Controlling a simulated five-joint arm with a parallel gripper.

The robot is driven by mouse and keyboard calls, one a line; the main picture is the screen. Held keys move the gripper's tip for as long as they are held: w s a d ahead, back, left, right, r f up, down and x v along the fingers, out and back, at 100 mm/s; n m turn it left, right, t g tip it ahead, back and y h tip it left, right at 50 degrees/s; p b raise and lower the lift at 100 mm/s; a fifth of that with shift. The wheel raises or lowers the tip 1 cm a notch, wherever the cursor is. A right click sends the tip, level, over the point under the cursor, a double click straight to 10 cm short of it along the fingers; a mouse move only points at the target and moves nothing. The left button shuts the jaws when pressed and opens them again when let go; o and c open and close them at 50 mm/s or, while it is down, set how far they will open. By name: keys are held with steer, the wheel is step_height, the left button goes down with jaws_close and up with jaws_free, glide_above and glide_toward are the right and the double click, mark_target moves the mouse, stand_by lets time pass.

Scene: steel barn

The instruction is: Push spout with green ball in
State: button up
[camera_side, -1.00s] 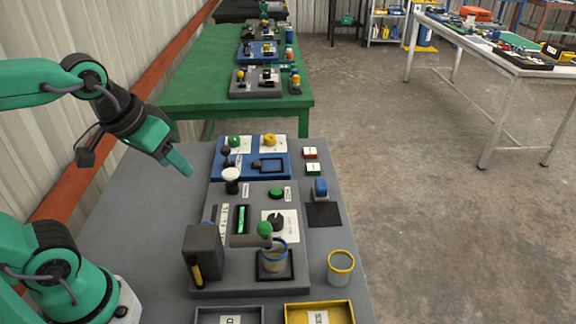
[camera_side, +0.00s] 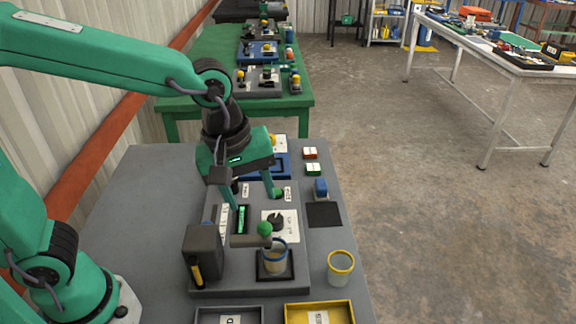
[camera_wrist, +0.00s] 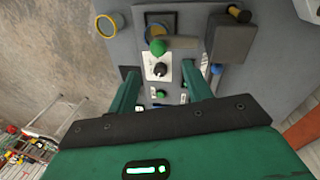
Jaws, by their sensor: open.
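The spout (camera_side: 248,240) is a grey bar reaching from a dark box (camera_side: 204,252) out over a blue-rimmed cup (camera_side: 274,261). The green ball (camera_side: 264,228) sits at its outer end. In the wrist view the green ball (camera_wrist: 158,47) and the spout (camera_wrist: 184,42) show beyond the fingers, at the upper middle. My gripper (camera_side: 257,198) is open and empty. Its two green fingers point down over the far part of the grey panel, behind the spout and apart from it. The wrist view shows the fingers (camera_wrist: 163,82) spread wide, with the black knob between them.
A yellow-rimmed cup (camera_side: 341,267) stands right of the panel. A black knob (camera_side: 276,220) on a white plate lies near the ball. Two trays, grey (camera_side: 228,315) and yellow (camera_side: 318,312), lie at the front.

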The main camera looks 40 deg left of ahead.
mark_target(262, 223)
steer(key=shift+d+f, duration=0.1)
steer(key=shift+d, duration=0.1)
steer(key=shift+w+d+f, duration=0.15)
steer(key=shift+w+f, duration=0.05)
steer(key=shift+f, duration=1.05)
steer(key=shift+w+d+f, duration=0.1)
steer(key=shift+w+f, duration=0.15)
steer(key=shift+f, duration=1.05)
steer(key=shift+w+d+f, duration=0.15)
steer(key=shift+w+f, duration=0.05)
steer(key=shift+f, duration=1.05)
steer(key=shift+c, duration=0.2)
jaws_close()
